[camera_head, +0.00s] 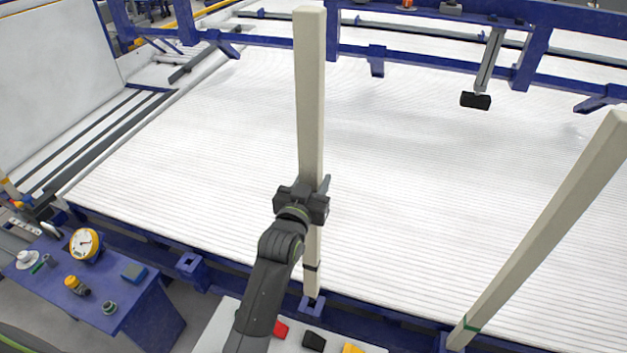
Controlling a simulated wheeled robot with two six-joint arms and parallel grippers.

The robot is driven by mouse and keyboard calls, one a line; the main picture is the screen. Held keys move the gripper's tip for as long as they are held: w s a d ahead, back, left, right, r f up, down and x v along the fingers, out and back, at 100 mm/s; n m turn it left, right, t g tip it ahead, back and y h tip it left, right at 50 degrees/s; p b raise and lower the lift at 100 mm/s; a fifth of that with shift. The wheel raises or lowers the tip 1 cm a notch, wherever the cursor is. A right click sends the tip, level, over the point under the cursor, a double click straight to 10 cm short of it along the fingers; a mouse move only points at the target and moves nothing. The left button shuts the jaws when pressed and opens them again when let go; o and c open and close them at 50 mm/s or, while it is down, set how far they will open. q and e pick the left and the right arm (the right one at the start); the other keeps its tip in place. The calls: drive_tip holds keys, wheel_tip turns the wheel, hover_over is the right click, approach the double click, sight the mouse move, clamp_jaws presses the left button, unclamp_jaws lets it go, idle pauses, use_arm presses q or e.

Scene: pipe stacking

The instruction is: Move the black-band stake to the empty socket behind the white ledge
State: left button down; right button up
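The black-band stake (310,110) is a long beige square post, standing nearly upright, with a black band (312,267) near its lower end. My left gripper (308,195) is shut around it below its middle; the gripper body hides that part. The stake's lower end is at a blue socket (311,307) just behind the white ledge (212,332). I cannot tell whether it is inside the socket or just above it. My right gripper is not in view.
A green-band stake (545,240) leans at the right, its foot at the blue rail. Another blue socket (190,264) at the left is empty. Red (281,330), black (314,341) and yellow (352,348) blocks lie on the ledge. A blue table (140,300) holds a gauge (86,244).

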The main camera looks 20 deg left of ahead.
use_arm(q)
drive_tip(key=shift+r, duration=0.1)
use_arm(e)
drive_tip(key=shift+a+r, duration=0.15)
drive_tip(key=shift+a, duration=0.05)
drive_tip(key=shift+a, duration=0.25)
use_arm(q)
drive_tip(key=shift+f, duration=0.35)
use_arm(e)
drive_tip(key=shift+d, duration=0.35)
use_arm(q)
drive_tip(key=shift+f, duration=0.1)
drive_tip(key=shift+f+b, duration=0.65)
drive_tip(key=shift+f, duration=0.25)
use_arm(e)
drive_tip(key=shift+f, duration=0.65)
use_arm(q)
drive_tip(key=shift+f, duration=0.15)
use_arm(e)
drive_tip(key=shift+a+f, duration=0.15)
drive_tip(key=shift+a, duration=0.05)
